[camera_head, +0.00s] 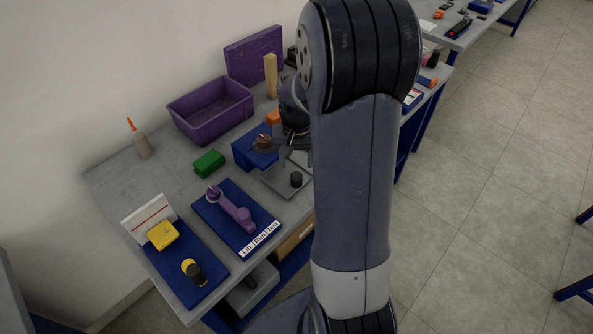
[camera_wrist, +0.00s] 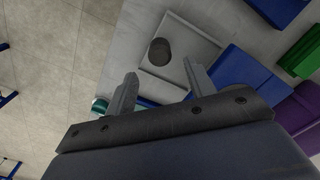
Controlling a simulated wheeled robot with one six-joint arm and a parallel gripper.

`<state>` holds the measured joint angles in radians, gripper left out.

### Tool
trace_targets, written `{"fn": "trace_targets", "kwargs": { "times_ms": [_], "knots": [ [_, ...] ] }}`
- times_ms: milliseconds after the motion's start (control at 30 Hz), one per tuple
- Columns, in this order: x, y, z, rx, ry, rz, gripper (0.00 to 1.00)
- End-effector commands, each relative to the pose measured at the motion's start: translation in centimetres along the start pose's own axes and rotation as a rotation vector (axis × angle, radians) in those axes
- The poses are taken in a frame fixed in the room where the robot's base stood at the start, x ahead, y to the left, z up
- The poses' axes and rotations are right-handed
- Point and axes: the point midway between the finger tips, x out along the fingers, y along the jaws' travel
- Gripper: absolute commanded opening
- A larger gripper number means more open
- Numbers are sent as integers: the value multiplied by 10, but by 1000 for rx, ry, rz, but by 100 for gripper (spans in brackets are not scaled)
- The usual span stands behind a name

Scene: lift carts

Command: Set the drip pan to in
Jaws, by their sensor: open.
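The drip pan appears to be the flat grey tray (camera_head: 272,184) near the front edge of the bench, with a dark round knob (camera_head: 296,179) standing on it. In the wrist view the tray (camera_wrist: 196,46) lies beyond my fingertips, with the knob (camera_wrist: 160,51) near its left side. My gripper (camera_wrist: 159,78) is open and empty, its two fingers apart above the near part of the tray, and the knob is just beyond the gap between them. My arm hides the tray's right side in the head view.
A blue block (camera_head: 254,148) stands behind the tray, with a green block (camera_head: 208,163) and a purple bin (camera_head: 211,108) farther left. A blue board with a purple lever (camera_head: 232,209) lies left of the tray. Open floor (camera_head: 480,190) is at right.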

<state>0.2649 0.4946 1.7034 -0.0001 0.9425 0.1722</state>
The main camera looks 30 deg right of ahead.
Motion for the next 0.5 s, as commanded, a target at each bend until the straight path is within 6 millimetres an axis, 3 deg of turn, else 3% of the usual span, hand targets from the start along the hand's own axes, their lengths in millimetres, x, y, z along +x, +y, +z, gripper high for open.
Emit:
{"fn": "trace_targets", "kwargs": {
  "times_ms": [200, 500],
  "knots": [
    [-32, 0, -1, 0, 3, 0, 52],
    [-40, 0, 0, 0, -1, 0, 52]
  ]
}}
